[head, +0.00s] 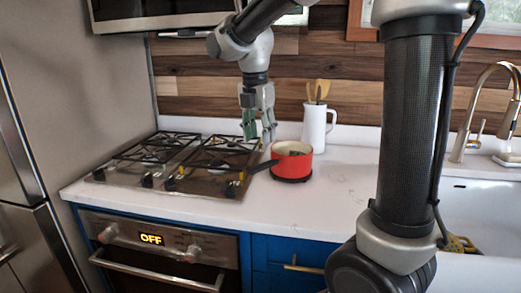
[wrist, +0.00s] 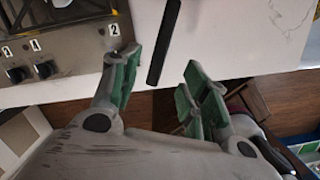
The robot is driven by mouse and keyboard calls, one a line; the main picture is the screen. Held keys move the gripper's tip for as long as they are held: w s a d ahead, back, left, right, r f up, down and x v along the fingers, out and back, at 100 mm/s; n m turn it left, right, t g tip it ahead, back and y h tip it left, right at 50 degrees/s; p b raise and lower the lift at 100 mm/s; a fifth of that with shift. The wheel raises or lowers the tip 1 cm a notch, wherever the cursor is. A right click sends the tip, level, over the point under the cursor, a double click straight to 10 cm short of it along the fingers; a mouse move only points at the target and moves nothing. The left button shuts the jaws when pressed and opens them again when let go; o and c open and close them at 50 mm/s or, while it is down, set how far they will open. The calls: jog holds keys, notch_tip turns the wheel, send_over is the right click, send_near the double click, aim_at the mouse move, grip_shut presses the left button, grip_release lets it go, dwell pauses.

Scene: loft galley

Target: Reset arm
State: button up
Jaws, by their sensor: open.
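The red pot (head: 291,163) stands on the white counter to the right of the stove. Its dark handle (head: 263,166) points left toward the stove; the handle also shows beyond the fingers in the wrist view (wrist: 165,42). The gripper appears apart from the pot and handle.
The gas stove (head: 175,163) with black grates lies left of the pot. A white pitcher (head: 314,128) with wooden utensils stands behind it. A gold faucet (head: 487,110) and white sink (head: 480,215) are at the right. A microwave (head: 160,12) hangs above; a fridge (head: 60,100) stands left.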

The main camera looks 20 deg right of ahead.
jog(key=s+d+f+m+t, duration=0.1)
jog(key=s+d+m, duration=0.3)
jog(key=s+m, duration=0.7)
jog(key=s+d+m+t+y, duration=0.1)
jog(key=s+d+m, duration=0.3)
jog(key=s+m, duration=0.7)
jog(key=shift+d+f+m+t, duration=0.4)
jog(key=shift+m+t, duration=0.4)
jog(key=shift+m, duration=0.4)
jog(key=shift+r, duration=0.1)
